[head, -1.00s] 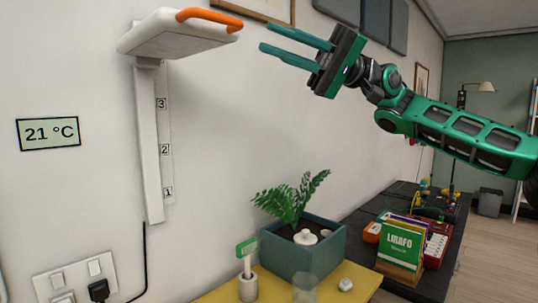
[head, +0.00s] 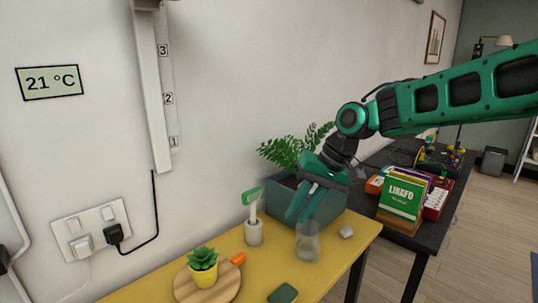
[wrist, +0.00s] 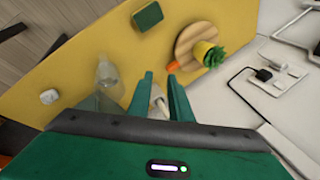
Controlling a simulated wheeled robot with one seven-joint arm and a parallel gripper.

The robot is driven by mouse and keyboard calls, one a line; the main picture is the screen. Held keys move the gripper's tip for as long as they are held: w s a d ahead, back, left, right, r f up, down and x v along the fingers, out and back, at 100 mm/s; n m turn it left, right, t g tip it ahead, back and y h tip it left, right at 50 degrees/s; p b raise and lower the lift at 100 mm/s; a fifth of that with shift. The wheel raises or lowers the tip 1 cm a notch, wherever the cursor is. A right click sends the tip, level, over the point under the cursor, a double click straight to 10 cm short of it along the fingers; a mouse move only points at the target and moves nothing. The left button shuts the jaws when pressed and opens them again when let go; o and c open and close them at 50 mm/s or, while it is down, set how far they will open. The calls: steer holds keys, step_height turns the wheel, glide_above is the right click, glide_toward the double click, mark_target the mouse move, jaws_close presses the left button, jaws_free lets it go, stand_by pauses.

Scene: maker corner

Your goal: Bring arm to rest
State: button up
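My gripper (head: 303,205) is green with two long fingers. In the head view it hangs in front of the grey-green planter box (head: 330,206), above the yellow table (head: 222,263), pointing down. In the wrist view my gripper (wrist: 158,85) has its two fingers apart with a gap between them. Nothing is seen held. A small white holder (wrist: 157,100) on the table shows between and beyond the fingers.
The holder (head: 254,232) with a green-headed tool and a clear glass (head: 307,242) stand close to my gripper. A potted succulent (head: 203,267) sits on a round wooden board. A dark table (head: 428,238) with a book rack stands right. The wall is left.

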steer(key=s+d+f+m+h, duration=0.2)
steer(key=s+d, duration=0.3)
steer(key=d, duration=0.5)
steer(key=s+d+f+m+h, duration=0.2)
steer(key=s+d+h, duration=0.15)
steer(key=d, duration=0.75)
steer(key=s+d+f+m, duration=0.1)
steer(key=s+d+m, duration=0.1)
steer(key=s+d, duration=0.4)
steer(key=s+d+f+m+g, duration=0.1)
steer(key=s+d, duration=0.5)
steer(key=s, duration=0.8)
steer(key=shift+s+d+f+m, duration=0.2)
steer(key=shift+s+f+m, duration=0.2)
steer(key=shift+f, duration=0.15)
steer(key=shift+y, duration=0.25)
steer(key=shift+w+f, duration=0.25)
steer(key=shift+w, duration=0.4)
